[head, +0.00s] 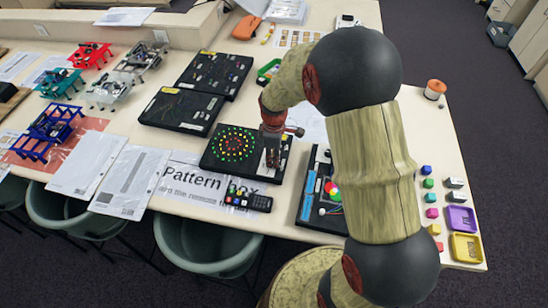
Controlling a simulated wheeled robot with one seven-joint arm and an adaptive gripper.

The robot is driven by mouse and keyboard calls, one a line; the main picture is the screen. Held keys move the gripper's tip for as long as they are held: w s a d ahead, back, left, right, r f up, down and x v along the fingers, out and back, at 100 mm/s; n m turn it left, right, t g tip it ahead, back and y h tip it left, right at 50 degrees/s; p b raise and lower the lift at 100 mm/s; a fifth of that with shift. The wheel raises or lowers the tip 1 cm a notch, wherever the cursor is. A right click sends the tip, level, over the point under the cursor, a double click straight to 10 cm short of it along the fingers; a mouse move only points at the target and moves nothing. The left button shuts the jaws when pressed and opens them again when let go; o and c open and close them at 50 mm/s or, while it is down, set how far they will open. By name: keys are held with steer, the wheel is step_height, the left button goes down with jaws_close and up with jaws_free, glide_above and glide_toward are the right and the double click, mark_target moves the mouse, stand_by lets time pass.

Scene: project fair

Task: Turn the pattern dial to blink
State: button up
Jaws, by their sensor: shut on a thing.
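The pattern box (222,172) is a black panel with a round array of red, yellow and green lights, on the white table. My gripper (271,160) points down onto the right part of this panel, beside the lights. It is shut at the panel, where the dial sits. The dial is hidden by the fingers, so its pointer and the blink mark cannot be read. A sheet printed "Pattern Box" (180,182) lies in front of the panel.
A black remote (248,199) lies on the sheet in front. Two black boards (182,110) stand behind on the left. A board with coloured discs (309,205) is to the right, partly behind my arm. Coloured cubes and trays (461,219) are at the right edge.

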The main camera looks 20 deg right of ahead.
jaws_close()
steer(key=shift+m, duration=0.4)
steer(key=m+p, duration=0.1)
steer(key=m, duration=0.2)
steer(key=shift+m, duration=0.4)
steer(key=m+p, duration=0.1)
steer(key=m, duration=0.8)
steer(key=shift+p, duration=0.4)
steer(key=shift+m, duration=2)
steer(key=o, duration=0.9)
jaws_free()
steer(key=shift+c, duration=0.2)
